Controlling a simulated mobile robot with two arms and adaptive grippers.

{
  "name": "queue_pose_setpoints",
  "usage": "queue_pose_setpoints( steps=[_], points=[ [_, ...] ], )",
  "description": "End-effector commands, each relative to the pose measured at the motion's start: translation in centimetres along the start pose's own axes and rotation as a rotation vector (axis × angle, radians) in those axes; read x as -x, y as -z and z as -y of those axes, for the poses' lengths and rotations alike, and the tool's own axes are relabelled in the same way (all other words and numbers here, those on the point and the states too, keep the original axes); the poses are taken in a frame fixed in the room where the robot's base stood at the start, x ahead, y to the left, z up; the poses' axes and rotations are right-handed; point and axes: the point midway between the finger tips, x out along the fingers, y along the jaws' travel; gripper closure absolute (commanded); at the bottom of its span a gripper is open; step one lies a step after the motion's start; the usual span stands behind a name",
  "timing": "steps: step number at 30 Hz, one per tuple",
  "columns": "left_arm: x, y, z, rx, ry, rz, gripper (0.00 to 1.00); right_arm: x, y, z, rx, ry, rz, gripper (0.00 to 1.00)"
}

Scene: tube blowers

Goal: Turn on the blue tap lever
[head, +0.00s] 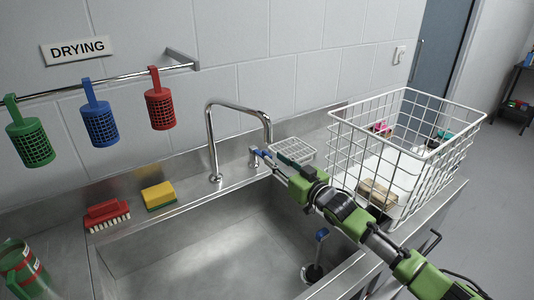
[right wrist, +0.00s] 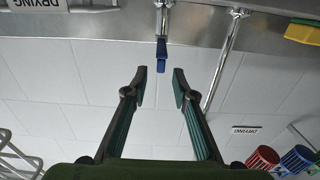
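The blue tap lever (head: 262,153) sits on a short chrome tap body beside the tall bent chrome spout (head: 212,140) at the sink's back edge. In the right wrist view, the lever (right wrist: 161,50) hangs in the upside-down picture, just ahead of my fingertips and roughly in line with the gap. My right gripper (head: 274,163) reaches in from the right over the sink, its tips close to the lever in the head view. The right wrist view shows its two fingers (right wrist: 160,74) apart with nothing between them. My left gripper is out of view.
A white wire basket (head: 385,195) stands right of the sink. A small wire rack (head: 305,152) lies behind my gripper. A blue-topped chrome piece (head: 321,234) stands in the basin (head: 220,250). A red brush (head: 106,212) and yellow sponge (head: 158,194) lie on the left ledge.

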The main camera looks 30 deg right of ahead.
Motion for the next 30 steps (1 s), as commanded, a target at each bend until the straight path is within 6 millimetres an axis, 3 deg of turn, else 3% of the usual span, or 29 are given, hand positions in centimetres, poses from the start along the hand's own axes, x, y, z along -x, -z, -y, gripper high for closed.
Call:
queue_pose_setpoints(
  steps=[3,9,23,26,30],
  points=[
    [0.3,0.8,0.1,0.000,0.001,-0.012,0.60,-2.1,0.1,0.0,-0.001,-0.001,0.001,0.75],
    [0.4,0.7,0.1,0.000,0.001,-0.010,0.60,-4.4,-0.1,0.1,-0.001,0.000,0.003,0.75],
    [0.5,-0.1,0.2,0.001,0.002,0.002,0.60,-5.4,-0.2,0.0,-0.001,0.000,0.004,0.75],
    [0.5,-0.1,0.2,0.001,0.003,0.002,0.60,-5.4,-0.2,0.0,-0.001,0.000,0.004,0.98],
    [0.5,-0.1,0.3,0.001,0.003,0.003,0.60,-5.4,-0.2,0.0,-0.001,0.000,0.004,1.00]
  ],
)
